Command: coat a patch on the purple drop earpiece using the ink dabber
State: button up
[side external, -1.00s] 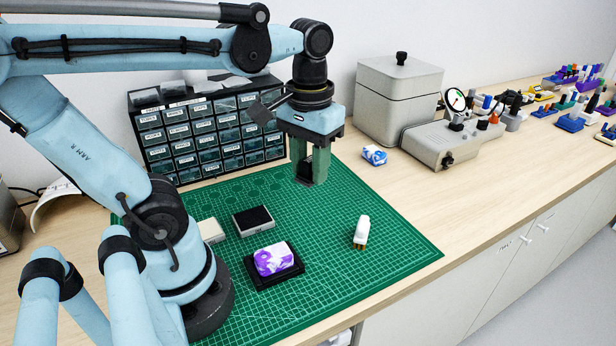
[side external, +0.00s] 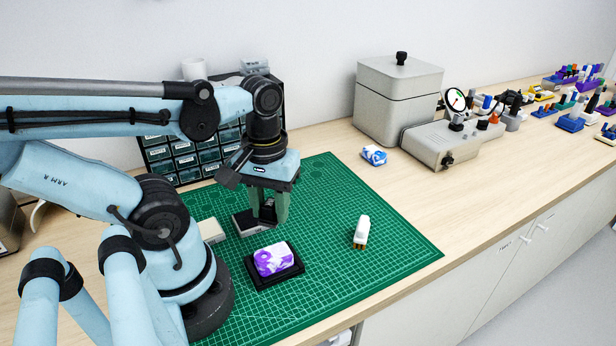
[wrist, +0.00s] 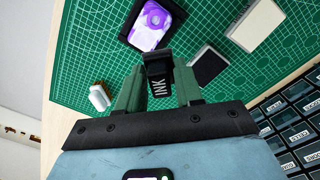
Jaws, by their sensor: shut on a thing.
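The purple and white earpiece (side external: 273,259) sits in a black holder (side external: 290,276) on the green mat. It also shows at the top of the wrist view (wrist: 153,20). My gripper (side external: 267,215) is shut on the black ink dabber (wrist: 158,84), marked INK, with green fingers on either side. In the side view, the gripper hangs beyond the earpiece, over or beside a dark pad (side external: 243,226) that it partly hides. In the wrist view the pad (wrist: 208,66) lies just right of the dabber. I cannot tell whether the dabber touches anything.
A pale block (side external: 212,231) lies left of the pad. A white piece with gold-coloured prongs (side external: 361,232) lies on the mat's right side. A blue and white block (side external: 374,155) is near the grey bench device (side external: 440,143). Drawers (side external: 185,155) stand behind my arm. The mat's right part is mostly clear.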

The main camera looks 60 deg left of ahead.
aim_at(271, 220)
jog(key=shift+f, duration=1.95)
jog(key=shift+w+d+f, duration=0.15)
jog(key=shift+d+f, duration=0.3)
jog(key=shift+f, duration=0.3)
jog(key=shift+c, duration=0.3)
jog(key=shift+d, duration=2.35)
jog(key=shift+a, duration=2.65)
jog(key=shift+a+r, duration=0.1)
jog(key=shift+a, duration=0.1)
jog(key=shift+r, duration=0.9)
jog(key=shift+d+r, duration=0.1)
jog(key=shift+r, duration=3.05)
